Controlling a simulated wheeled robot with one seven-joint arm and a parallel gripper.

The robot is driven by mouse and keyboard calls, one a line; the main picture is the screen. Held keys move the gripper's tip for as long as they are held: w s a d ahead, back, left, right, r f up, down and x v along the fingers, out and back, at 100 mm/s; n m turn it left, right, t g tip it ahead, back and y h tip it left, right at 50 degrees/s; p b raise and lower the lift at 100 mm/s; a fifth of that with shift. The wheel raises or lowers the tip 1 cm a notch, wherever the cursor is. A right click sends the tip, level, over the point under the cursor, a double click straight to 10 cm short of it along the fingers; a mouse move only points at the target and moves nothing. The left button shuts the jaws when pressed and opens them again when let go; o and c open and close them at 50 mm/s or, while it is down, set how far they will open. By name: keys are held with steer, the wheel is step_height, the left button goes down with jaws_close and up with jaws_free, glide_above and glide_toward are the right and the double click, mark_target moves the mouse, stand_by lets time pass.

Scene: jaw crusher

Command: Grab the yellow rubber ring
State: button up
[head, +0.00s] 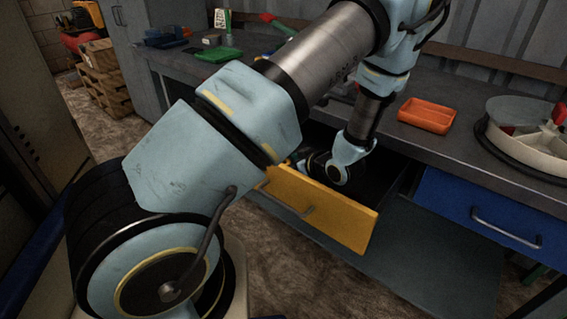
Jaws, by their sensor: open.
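No yellow rubber ring can be made out in the head view. A drawer with a yellow front (335,216) stands pulled out below the bench, and most of its inside is hidden by its front and my arm. My arm reaches over the bench edge, and its wrist bends down into the open drawer. My gripper's fingers are hidden behind the drawer front, so what lies between or beside them does not show.
The grey workbench (461,152) carries an orange tray (427,115), a green tray (218,54) and a round divided container (514,144). A closed blue drawer (490,213) is to the right. Wooden pallets (104,85) stand at the far left.

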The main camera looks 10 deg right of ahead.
steer(key=shift+w+a+f, duration=0.15)
steer(key=shift+w+a, duration=0.05)
steer(key=shift+w, duration=0.05)
steer(key=shift+c, duration=0.2)
jaws_close()
stand_by(0.4)
